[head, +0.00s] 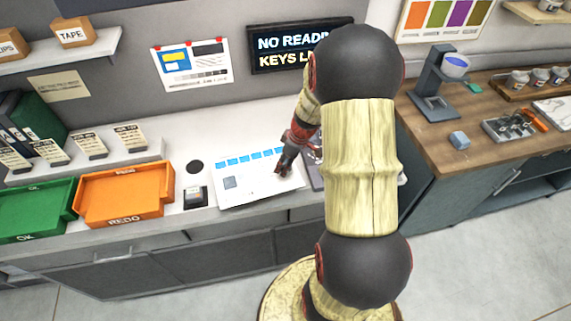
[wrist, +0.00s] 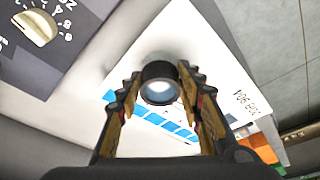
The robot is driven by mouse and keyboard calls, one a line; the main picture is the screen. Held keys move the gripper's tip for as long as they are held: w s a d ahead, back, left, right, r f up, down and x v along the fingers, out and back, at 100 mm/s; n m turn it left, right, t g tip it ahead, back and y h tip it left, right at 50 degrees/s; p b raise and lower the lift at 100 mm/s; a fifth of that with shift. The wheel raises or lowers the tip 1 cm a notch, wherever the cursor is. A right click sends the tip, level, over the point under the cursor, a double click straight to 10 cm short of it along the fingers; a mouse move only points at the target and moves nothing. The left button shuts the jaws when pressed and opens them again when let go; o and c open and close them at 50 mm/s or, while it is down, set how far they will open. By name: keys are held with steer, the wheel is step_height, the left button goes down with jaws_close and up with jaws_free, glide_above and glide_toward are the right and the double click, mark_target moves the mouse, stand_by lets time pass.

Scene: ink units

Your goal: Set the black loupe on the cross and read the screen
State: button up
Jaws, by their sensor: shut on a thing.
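The black loupe (wrist: 160,84) is a short dark ring with a pale lens, held between the fingertips of my gripper (wrist: 160,92) in the wrist view. In the head view my gripper (head: 284,167) is low over the right part of the white sheet (head: 252,188) with a row of blue patches. The sheet also shows in the wrist view (wrist: 190,45), marked "JOB 904". I cannot tell whether the loupe touches it. No cross is discernible. The wall screen (head: 285,44) reads "NO READI" and "KEYS L", its right part hidden by my arm.
A dark panel with a dial (wrist: 36,27) lies beside the sheet. Left on the bench are a green OK tray (head: 35,228), an orange REDO tray (head: 124,208) and a small dark device (head: 195,197). A wooden counter (head: 470,150) stands right. My arm hides the bench between.

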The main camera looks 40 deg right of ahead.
steer(key=shift+f+b, duration=0.3)
steer(key=shift+b, duration=0.05)
stand_by(0.4)
steer(key=shift+r, duration=0.1)
stand_by(0.6)
steer(key=shift+r+p, duration=0.4)
steer(key=shift+r, duration=1.05)
stand_by(0.6)
